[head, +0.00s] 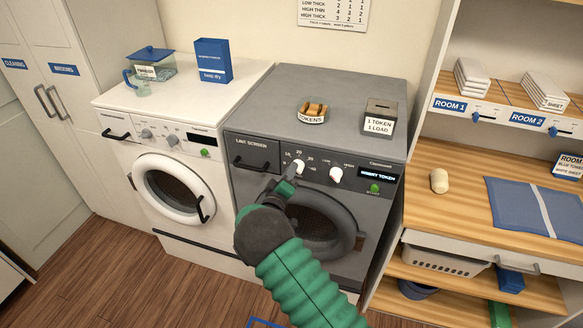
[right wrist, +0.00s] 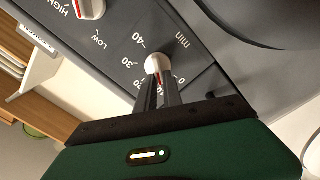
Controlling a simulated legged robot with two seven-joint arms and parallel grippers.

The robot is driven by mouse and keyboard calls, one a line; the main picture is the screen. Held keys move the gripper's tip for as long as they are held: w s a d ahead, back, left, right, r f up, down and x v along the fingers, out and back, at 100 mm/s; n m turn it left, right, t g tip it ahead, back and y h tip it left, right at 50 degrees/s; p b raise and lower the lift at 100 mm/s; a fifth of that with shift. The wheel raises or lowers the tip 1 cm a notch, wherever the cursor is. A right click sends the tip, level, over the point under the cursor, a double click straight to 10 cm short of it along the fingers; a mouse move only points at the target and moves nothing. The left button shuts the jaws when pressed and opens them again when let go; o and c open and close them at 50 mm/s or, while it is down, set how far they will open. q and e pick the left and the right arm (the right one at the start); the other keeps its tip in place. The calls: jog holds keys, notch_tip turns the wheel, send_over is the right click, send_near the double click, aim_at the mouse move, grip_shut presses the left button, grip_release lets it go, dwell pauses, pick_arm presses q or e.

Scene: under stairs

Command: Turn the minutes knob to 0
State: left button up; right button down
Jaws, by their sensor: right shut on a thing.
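The minutes knob (head: 298,167) is a small pale knob with a red mark, on the front panel of the dark grey washer (head: 345,100). In the right wrist view the knob (right wrist: 157,63) sits between the tips of my right gripper (right wrist: 158,88), which is shut on it. The red mark points down between the fingers, towards the low side of the scale; the exact reading is partly hidden by them. The 20, 30 and 40 labels show around it. In the head view my right gripper (head: 287,180) reaches up to the knob from below. My left gripper is out of view.
A second white knob (head: 336,175) is to the right of the minutes knob, beside a display reading INSERT TOKEN (head: 378,174) and a green button (head: 375,188). A drawer handle (head: 250,164) is at left. The round door (head: 318,222) is behind my right arm.

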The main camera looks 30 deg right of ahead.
jog(key=n, duration=0.2)
jog(key=n+p, duration=0.1)
jog(key=n, duration=0.2)
jog(key=f+n, duration=0.1)
jog(key=n, duration=0.2)
jog(key=shift+w+a+p, duration=0.2)
jog(key=shift+p, duration=0.1)
jog(key=shift+f+n, duration=0.1)
jog(key=shift+n, duration=0.3)
jog(key=c, duration=1.6)
grip_release()
jog(key=shift+f, duration=0.1)
jog(key=shift+c, duration=0.2)
jog(key=shift+o, duration=0.8)
jog(key=shift+w, duration=0.15)
